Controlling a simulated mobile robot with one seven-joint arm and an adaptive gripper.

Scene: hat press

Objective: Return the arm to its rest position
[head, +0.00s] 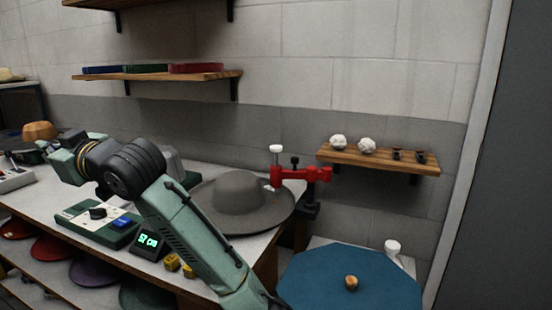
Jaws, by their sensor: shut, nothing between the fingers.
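My arm (200,240) rises from the bottom edge of the head view, green with dark joints, and bends at a black joint (132,167). Its far end reaches left over the workbench (20,203). My gripper (73,138) seems to be the dark part at that end; it is small, partly hidden by the wrist, and its separate fingers cannot be made out. It is shut and holds nothing. A grey wide-brimmed hat (240,193) lies on the bench to the right of the arm, apart from the gripper.
A green control box (100,222) and a lit display (149,241) lie below the arm. A red clamp-like fixture (300,174) stands by the hat. A blue round-like surface (320,285) with a small wooden knob is at lower right. Wall shelves (378,159) hold small items.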

